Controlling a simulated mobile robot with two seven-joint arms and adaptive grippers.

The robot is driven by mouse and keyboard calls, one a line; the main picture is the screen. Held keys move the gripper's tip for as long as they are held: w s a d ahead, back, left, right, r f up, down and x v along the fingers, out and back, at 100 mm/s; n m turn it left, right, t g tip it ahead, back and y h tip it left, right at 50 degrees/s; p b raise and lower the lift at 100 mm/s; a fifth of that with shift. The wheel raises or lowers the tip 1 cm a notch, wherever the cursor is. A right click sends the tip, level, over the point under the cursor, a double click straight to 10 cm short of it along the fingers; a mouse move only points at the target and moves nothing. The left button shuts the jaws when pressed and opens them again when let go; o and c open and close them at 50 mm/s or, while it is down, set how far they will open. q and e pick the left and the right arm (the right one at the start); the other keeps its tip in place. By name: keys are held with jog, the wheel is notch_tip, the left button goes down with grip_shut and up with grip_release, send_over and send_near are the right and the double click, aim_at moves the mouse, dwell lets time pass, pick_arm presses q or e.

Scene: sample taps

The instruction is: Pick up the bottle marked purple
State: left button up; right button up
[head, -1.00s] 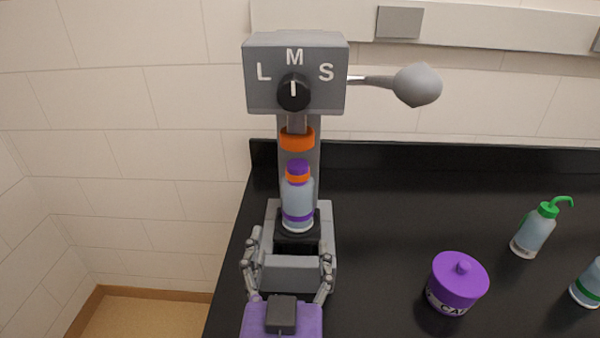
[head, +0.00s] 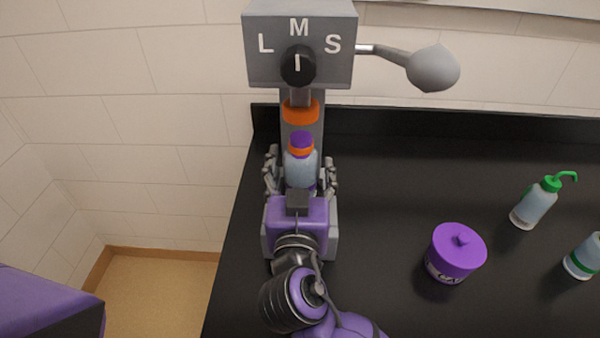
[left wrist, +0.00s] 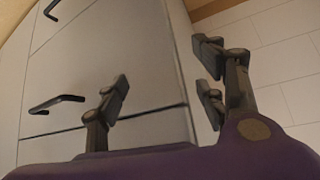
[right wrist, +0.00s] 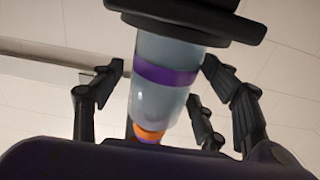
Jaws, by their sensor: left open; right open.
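The bottle marked purple (head: 300,168) stands upright on the tap machine's platform, with a purple cap, an orange collar and a purple band. It also shows in the right wrist view (right wrist: 162,98), between the fingers. My right gripper (head: 300,165) is open, with its fingers on both sides of the bottle; gaps show in the right wrist view. The grey tap machine (head: 265,68) has a dial marked L, M, S, a side lever (head: 432,68) and an orange ring (head: 300,112) above the bottle. My left gripper (left wrist: 170,95) is open and empty, facing grey drawers.
A purple lidded pot (head: 456,255) stands on the black counter (head: 400,190) to the right. A bottle with a green spout (head: 533,205) and a green-banded bottle (head: 584,257) stand farther right. The counter between machine and pot is clear.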

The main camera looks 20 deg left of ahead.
jog(key=c, duration=1.4)
jog(key=shift+s, duration=0.1)
jog(key=shift+c, duration=0.3)
jog(key=shift+r, duration=0.1)
